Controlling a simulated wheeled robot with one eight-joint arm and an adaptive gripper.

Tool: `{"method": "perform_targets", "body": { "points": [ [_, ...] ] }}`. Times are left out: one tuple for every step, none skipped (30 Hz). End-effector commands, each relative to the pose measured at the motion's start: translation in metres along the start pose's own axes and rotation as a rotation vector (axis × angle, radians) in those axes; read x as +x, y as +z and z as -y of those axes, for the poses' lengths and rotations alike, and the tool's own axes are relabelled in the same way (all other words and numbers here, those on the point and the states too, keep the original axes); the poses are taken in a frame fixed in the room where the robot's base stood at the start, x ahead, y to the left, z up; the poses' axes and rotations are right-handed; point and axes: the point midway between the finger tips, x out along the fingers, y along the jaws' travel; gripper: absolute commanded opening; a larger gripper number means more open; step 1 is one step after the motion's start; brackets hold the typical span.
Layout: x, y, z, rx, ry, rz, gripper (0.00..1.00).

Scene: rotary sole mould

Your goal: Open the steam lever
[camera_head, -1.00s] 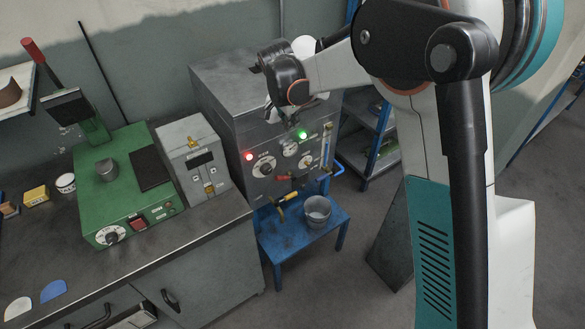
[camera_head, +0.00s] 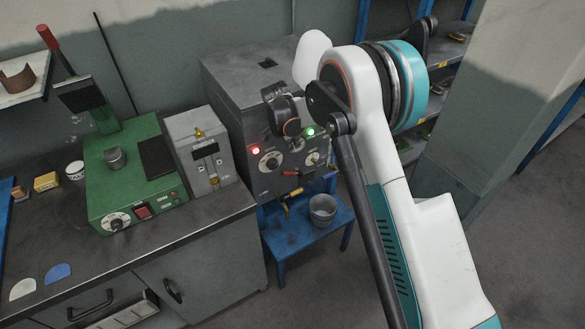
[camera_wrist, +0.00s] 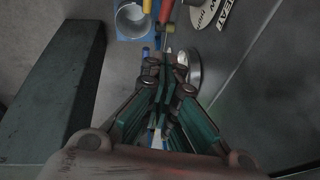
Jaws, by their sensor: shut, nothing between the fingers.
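A grey steam cabinet (camera_head: 232,105) has a front panel with knobs, lights and coloured handles. A red-handled lever (camera_head: 290,174) sticks out low on the panel; its red handle also shows at the top of the wrist view (camera_wrist: 167,12). A yellow handle (camera_head: 285,207) hangs below it, and it shows at the top edge in the wrist view (camera_wrist: 147,6). I cannot read which handle is marked steam. My gripper (camera_wrist: 160,72) is shut and empty, in front of the panel, its tips apart from the red handle in the picture. In the head view my wrist hides most of it.
A metal bucket (camera_head: 322,209) stands on a low blue stand (camera_head: 285,240) under the panel. A round gauge (camera_wrist: 190,66) lies close right of the fingers. A bench (camera_head: 190,240) with a green press (camera_head: 115,180) is at left. Shelves stand behind my arm.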

Motion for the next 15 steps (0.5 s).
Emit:
{"method": "perform_targets", "body": {
  "points": [
    [0.013, 0.0, 0.0, 0.001, 0.0, 0.0, 0.0],
    [0.019, 0.0, 0.0, 0.001, 0.0, 0.0, 0.0],
    [0.027, 0.0, 0.0, 0.001, 0.0, 0.0, 0.0],
    [0.033, 0.0, 0.0, 0.001, 0.0, 0.0, 0.0],
    [0.039, 0.0, 0.0, 0.001, 0.0, 0.0, 0.0],
    [0.047, 0.0, 0.0, 0.001, 0.0, 0.0, 0.0],
    [0.052, 0.0, -0.001, 0.001, 0.0, 0.0, 0.0],
    [0.058, 0.0, 0.0, 0.001, 0.0, 0.0, 0.0],
    [0.066, 0.0, 0.0, 0.001, 0.0, 0.0, 0.0],
    [0.072, 0.0, 0.0, 0.001, 0.0, 0.0, 0.0],
    [0.078, 0.0, 0.0, 0.001, 0.0, 0.0, 0.0],
    [0.086, 0.0, 0.0, 0.001, 0.0, 0.0, 0.0],
    [0.092, 0.0, 0.0, 0.001, 0.0, 0.0, 0.0],
    [0.098, 0.0, 0.0, 0.0, 0.0, 0.0, 0.0],
    [0.105, 0.0, 0.0, 0.0, 0.0, 0.0, 0.0]
  ]
}}
